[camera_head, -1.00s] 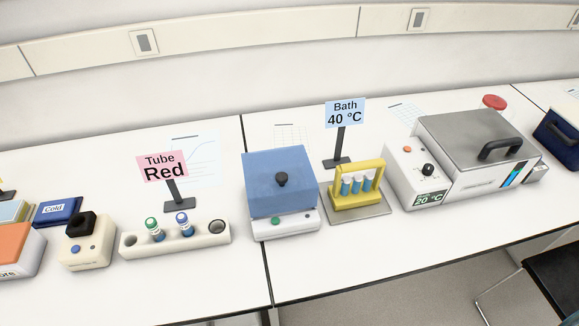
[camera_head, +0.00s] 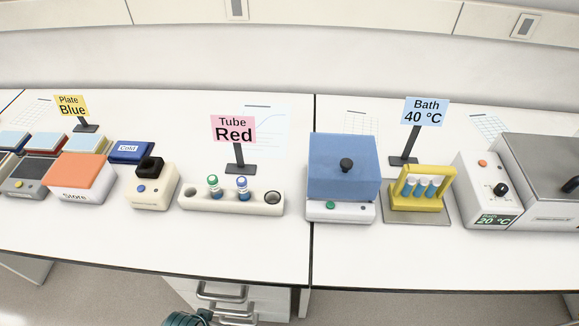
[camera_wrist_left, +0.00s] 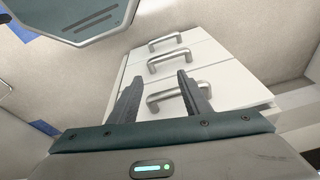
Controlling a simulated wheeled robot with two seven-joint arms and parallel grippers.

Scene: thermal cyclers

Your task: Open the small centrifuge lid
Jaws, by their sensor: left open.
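The small centrifuge has a blue lid (camera_head: 343,165) with a black knob (camera_head: 346,165) and a white base (camera_head: 341,213) with a green button. It stands on the bench in the middle of the head view, and its lid is closed. My left gripper (camera_wrist_left: 160,90) shows in the left wrist view with its two dark fingers apart and nothing between them. It is low, facing the drawers, well away from the centrifuge. My right gripper does not show.
A tube rack (camera_head: 205,200) with two capped tubes stands left of the centrifuge. A yellow tube holder (camera_head: 424,200) and the bath (camera_head: 487,205) stand to its right. A drawer unit (camera_wrist_left: 220,60) is below the bench. Bench space in front of the centrifuge is clear.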

